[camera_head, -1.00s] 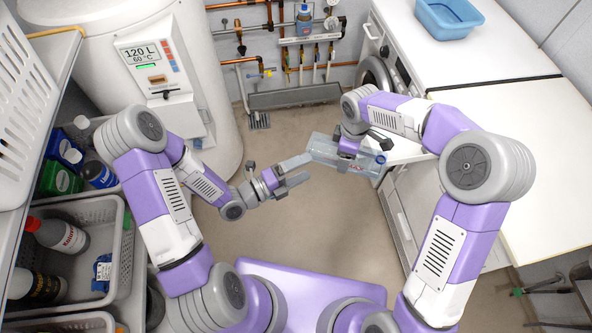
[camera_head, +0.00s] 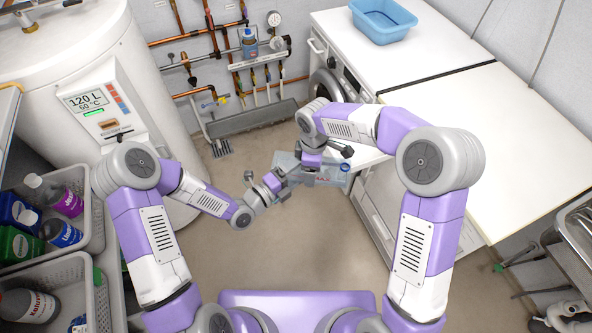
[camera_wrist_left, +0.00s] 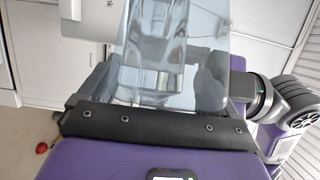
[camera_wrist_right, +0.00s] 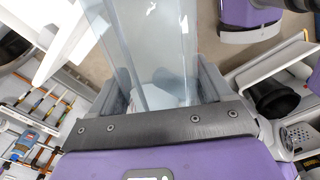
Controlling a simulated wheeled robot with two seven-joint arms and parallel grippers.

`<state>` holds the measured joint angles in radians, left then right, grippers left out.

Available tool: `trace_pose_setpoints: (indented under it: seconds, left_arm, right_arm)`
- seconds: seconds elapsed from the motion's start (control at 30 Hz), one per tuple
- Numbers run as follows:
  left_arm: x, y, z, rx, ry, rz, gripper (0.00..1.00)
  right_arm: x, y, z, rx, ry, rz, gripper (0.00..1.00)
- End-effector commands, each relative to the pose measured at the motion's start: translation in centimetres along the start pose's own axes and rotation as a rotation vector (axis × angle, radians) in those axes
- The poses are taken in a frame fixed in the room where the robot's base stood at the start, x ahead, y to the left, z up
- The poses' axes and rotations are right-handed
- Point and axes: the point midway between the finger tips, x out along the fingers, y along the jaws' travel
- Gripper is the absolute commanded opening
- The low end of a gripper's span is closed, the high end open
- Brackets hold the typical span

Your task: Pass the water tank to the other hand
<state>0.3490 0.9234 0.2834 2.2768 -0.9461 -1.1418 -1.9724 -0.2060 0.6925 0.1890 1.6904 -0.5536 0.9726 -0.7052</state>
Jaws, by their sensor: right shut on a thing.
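The water tank (camera_head: 335,177) is a clear, bluish box with a small blue part near its right end. It is held in the air over the floor, roughly level. My right gripper (camera_head: 311,172) is shut on the tank from above, near its middle; the tank also fills the space between its fingers in the right wrist view (camera_wrist_right: 150,50). My left gripper (camera_head: 286,181) is at the tank's left end with its fingers apart. In the left wrist view, the tank (camera_wrist_left: 175,60) stands between the open fingers. Whether they touch it I cannot tell.
A white counter with a blue basin (camera_head: 383,20) and a washing machine (camera_head: 330,88) stands at the right. A water heater (camera_head: 75,70) and crates of bottles (camera_head: 60,215) are at the left. Pipes line the back wall. The floor (camera_head: 240,240) between is clear.

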Motion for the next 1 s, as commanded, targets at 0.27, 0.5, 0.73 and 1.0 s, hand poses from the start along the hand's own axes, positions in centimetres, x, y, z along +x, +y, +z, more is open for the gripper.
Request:
trace_pose_setpoints:
  seconds: [0.27,0.5,0.73,1.0]
  left_arm:
    - [0.10,-0.12,-0.01,0.001,0.001,-0.003,0.50]
    - [0.15,-0.22,-0.03,0.001,0.002,-0.005,0.13]
    - [0.20,-0.41,-0.04,0.003,0.002,-0.011,0.04]
    - [0.11,-0.29,-0.03,0.002,0.002,-0.008,0.03]
  right_arm:
    - [-0.10,-0.36,-0.46,-0.013,0.005,-0.004,0.16]
    - [-0.03,-0.45,-0.50,-0.015,0.004,-0.007,0.16]
    - [0.01,-0.40,-0.41,-0.012,0.003,-0.007,1.00]
    - [-0.26,-0.22,-0.26,-0.007,0.002,-0.003,1.00]
